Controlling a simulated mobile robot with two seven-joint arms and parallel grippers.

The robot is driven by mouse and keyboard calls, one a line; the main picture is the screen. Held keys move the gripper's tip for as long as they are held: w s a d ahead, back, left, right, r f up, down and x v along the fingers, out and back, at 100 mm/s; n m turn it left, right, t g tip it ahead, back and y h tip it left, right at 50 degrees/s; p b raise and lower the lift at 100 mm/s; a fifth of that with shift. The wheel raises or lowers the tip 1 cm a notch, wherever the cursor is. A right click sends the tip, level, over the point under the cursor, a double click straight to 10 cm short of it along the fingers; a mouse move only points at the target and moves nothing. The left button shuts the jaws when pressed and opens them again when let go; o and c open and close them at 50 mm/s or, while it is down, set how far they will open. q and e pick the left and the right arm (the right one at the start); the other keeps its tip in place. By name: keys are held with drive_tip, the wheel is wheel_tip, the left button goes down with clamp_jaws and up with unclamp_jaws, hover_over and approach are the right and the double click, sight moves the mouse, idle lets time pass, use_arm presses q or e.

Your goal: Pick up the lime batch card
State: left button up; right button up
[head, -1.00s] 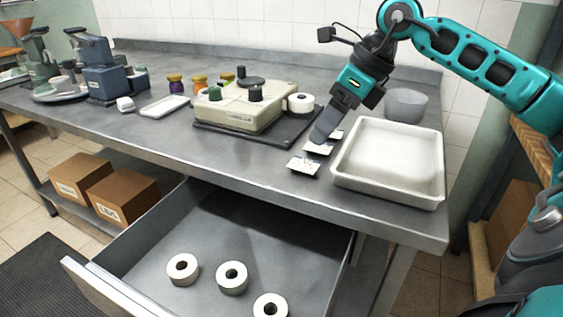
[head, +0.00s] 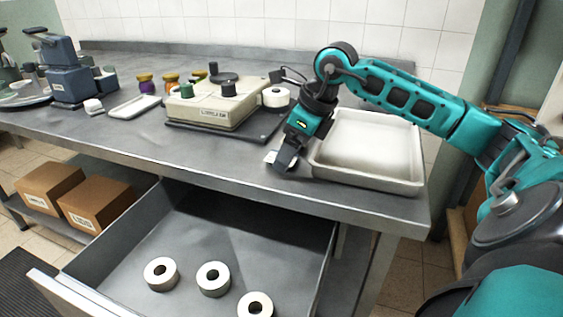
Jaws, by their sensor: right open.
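My right gripper (head: 284,162) is low over the steel bench, just left of the white tray, with its fingers pointing down. It is open; the gap between its fingers is hard to make out from here. A white card (head: 269,157) shows a small part beside the fingertips; the gripper hides the rest of it and any other cards there. I cannot tell whether this is the lime batch card, or whether the fingers touch it. My left gripper is not in view.
The white tray (head: 368,179) stands close to the right of the gripper. A beige device (head: 212,112) with a white roll (head: 276,97) is to the left. The bench's front edge is near.

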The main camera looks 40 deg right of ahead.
drive_tip(key=shift+w+a+f, duration=0.1)
drive_tip(key=shift+w+f, duration=0.05)
drive_tip(key=shift+f, duration=0.3)
drive_tip(key=c, duration=1.1)
drive_tip(key=shift+c, duration=0.2)
drive_tip(key=shift+r, duration=0.2)
